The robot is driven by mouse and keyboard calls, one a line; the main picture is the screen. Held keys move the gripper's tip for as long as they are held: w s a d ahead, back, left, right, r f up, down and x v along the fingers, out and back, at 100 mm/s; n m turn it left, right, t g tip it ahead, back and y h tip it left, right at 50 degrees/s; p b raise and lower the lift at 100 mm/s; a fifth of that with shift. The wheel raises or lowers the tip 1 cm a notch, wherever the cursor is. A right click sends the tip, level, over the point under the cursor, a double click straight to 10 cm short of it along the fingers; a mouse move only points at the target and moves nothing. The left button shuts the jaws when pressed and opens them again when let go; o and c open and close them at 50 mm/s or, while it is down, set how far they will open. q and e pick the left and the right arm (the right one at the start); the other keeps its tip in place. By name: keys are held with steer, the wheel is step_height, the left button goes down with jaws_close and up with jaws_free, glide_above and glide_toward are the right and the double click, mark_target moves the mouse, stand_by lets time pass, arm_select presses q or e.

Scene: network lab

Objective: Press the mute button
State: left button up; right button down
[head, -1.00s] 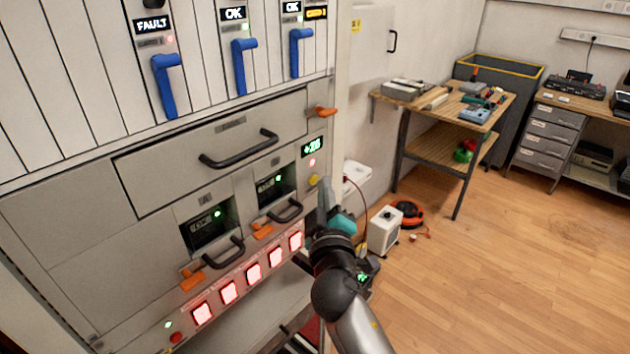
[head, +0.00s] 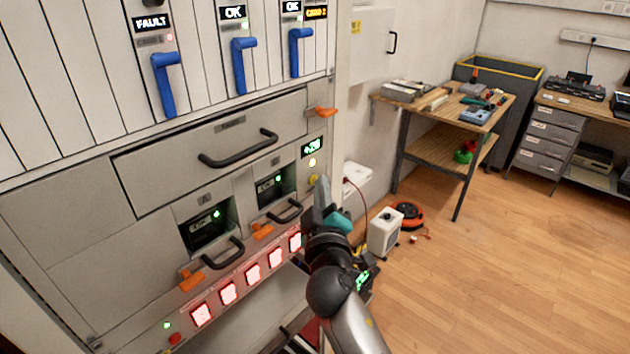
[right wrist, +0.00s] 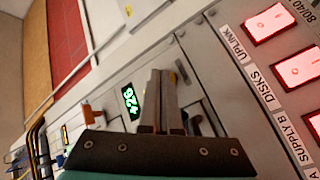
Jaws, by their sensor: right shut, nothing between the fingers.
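A small yellow button (head: 314,180) sits on the cabinet's right edge strip, below a small lamp and a green display; I cannot read any mute label on it. My right gripper (head: 321,182) is shut and empty, its fingertips pointing up just beside the yellow button and partly over it. I cannot tell whether they touch. My left gripper is out of view.
A row of several lit red switches (head: 251,272) runs along the panel's lower edge. A black handle (head: 288,212) and an orange latch (head: 263,231) are left of my gripper. A white box (head: 384,232) stands on the floor to the right, where there is open floor.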

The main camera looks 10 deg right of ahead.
stand_by(0.4)
steer(key=shift+s+d, duration=0.4)
steer(key=shift+s, duration=0.15)
steer(key=shift+s+d, duration=0.1)
steer(key=s+d, duration=0.1)
steer(key=s, duration=0.1)
steer(key=s+d+p, duration=0.1)
steer(key=d, duration=0.1)
steer(key=shift+s, duration=0.4)
stand_by(0.4)
